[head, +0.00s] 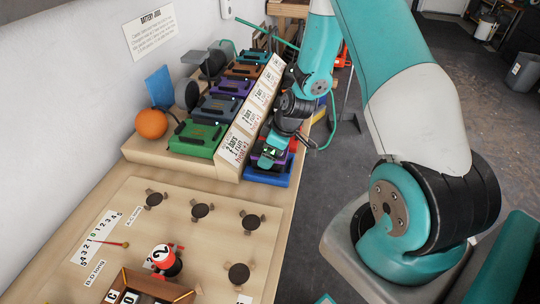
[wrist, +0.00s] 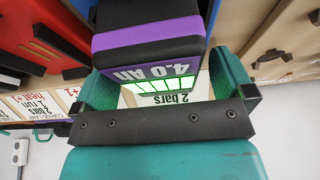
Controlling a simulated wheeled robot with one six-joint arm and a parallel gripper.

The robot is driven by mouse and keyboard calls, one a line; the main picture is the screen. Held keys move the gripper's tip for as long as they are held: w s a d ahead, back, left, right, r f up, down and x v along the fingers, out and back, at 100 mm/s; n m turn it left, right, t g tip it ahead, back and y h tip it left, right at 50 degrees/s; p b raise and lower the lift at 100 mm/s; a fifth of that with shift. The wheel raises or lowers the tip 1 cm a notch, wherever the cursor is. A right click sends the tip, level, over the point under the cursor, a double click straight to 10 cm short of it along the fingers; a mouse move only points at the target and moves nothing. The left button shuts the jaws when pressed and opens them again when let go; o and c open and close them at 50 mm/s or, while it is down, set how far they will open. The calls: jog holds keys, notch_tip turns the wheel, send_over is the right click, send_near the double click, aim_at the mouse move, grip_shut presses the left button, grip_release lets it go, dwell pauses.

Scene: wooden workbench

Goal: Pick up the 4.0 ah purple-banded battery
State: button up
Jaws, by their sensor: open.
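The 4.0 Ah purple-banded battery (wrist: 150,40) is black with a purple band and lit green bars, seen in the wrist view with its lettering upside down. It also shows in the head view (head: 266,161), partly covered by my gripper, above a blue charger (head: 268,179) at the front end of the right row. My gripper (wrist: 168,82) is open, with one teal finger on each side of the battery's labelled end. In the head view my gripper (head: 272,150) is right over the battery. I cannot tell whether the fingers touch it.
A sloped wooden label rail (head: 236,148) runs beside the battery, with a row of coloured chargers (head: 192,138) on its other side. An orange ball (head: 151,124) lies at the wall. The game board (head: 180,240) with dark discs fills the near bench. The bench's edge is just right of the battery.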

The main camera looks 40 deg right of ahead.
jog(key=shift+f, duration=0.25)
dwell(0.3)
jog(key=c, duration=1.3)
jog(key=shift+r, duration=0.1)
jog(key=shift+c, duration=0.5)
